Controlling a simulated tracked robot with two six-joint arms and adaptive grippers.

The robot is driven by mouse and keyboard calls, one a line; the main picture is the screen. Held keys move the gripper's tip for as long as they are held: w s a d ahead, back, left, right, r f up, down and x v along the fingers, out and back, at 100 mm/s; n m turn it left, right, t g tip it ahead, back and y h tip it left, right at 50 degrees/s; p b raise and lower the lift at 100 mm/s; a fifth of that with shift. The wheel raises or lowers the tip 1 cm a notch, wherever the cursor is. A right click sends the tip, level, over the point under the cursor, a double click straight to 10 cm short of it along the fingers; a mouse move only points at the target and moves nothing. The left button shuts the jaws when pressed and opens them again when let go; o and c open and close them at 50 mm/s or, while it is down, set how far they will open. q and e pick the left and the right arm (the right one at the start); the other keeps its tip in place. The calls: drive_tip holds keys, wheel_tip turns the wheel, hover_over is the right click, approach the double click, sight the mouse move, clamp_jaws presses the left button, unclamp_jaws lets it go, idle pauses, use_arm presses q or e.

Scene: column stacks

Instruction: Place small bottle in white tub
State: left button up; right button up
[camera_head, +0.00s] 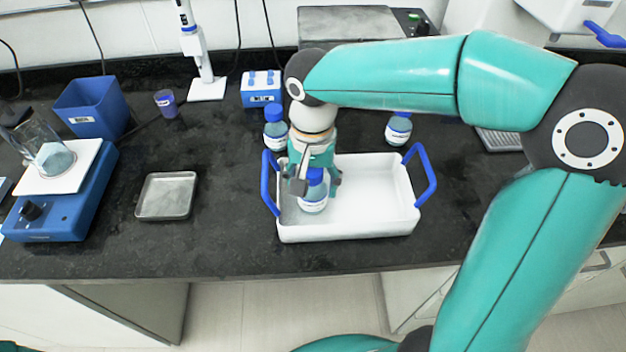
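A white tub (375,222) with blue handles stands on the dark bench at the centre. A small bottle (313,201) with a blue cap and a white label is upright inside the tub's left part. My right gripper (316,184) points down over this bottle, with its fingers around the blue cap. I cannot tell whether the fingers press on the cap. Two similar bottles stand behind the tub, a left bottle (275,133) and a right bottle (398,129). My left gripper is not in view.
A metal tray (166,196) lies left of the tub. A blue stirrer plate (62,210) bears a glass beaker (52,155) at the far left. A blue bin (92,107), a small cup (166,103) and a blue rack (261,90) stand behind. The bench front is clear.

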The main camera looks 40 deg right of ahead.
drive_tip(key=shift+o, duration=0.7)
drive_tip(key=shift+r, duration=0.15)
wheel_tip(320, 180, up, 12)
drive_tip(key=shift+p, duration=0.75)
